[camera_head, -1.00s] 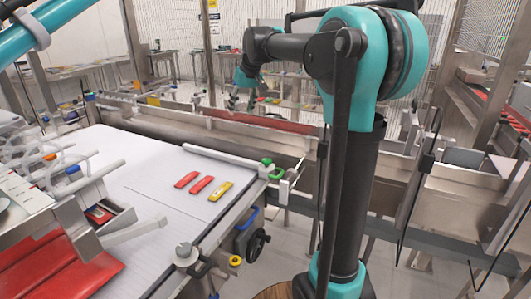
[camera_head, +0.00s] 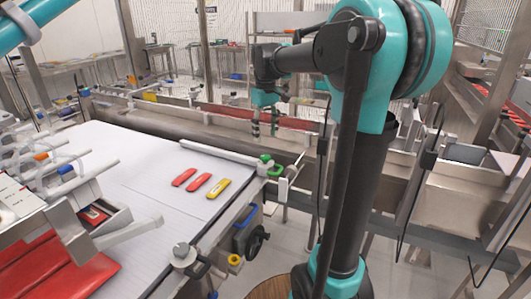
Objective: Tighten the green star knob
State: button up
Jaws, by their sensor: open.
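A green star knob (camera_head: 266,158) sits at the far right corner of the white conveyor bed, at the end of a pale guide rail. A second green part (camera_head: 275,171) shows just below it on the same bracket. My gripper (camera_head: 265,128) hangs above and behind the knob in the picture, with its two dark fingers pointing down and spread apart. It is open and holds nothing. A visible gap separates the fingertips from the knob; the distance in depth is hard to tell.
Two red packs (camera_head: 198,185) and a yellow pack (camera_head: 219,188) lie on the white conveyor bed (camera_head: 150,165). The guide rail (camera_head: 218,152) runs along its far edge. A black handwheel (camera_head: 257,239) hangs below the corner. A metal picker frame (camera_head: 60,215) stands at left.

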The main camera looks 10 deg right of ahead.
aim_at(266, 156)
notch_tip(266, 156, down, 8)
jog(key=shift+f, duration=0.1)
dwell(0.4)
